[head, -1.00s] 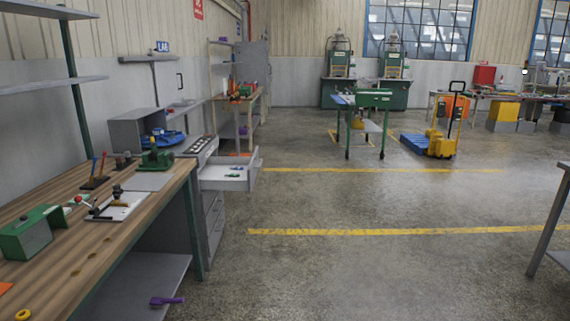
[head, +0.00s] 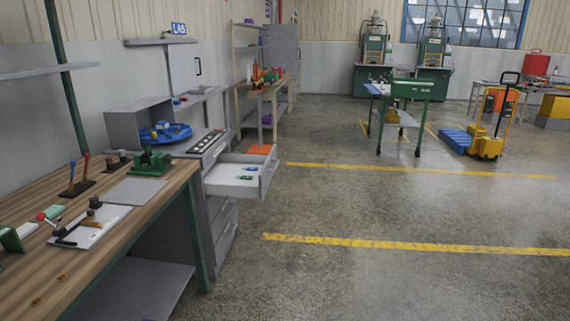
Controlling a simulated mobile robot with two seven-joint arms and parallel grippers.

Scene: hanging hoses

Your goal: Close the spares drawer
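The open drawer (head: 233,180), which I take to be the spares drawer, sticks out to the right from the top of a grey drawer cabinet (head: 222,232) past the end of the workbench. A few small green and blue items (head: 246,176) lie in it. Its front panel (head: 268,174) faces the aisle. The lower drawers look shut. No label on the drawer can be read. Neither of my grippers is in view.
The wooden workbench (head: 125,213) with a green vise (head: 150,160) and tools runs along the left. The floor (head: 340,210) right of the drawer is clear. A yellow pallet truck (head: 487,145) and green cart (head: 410,90) stand farther back.

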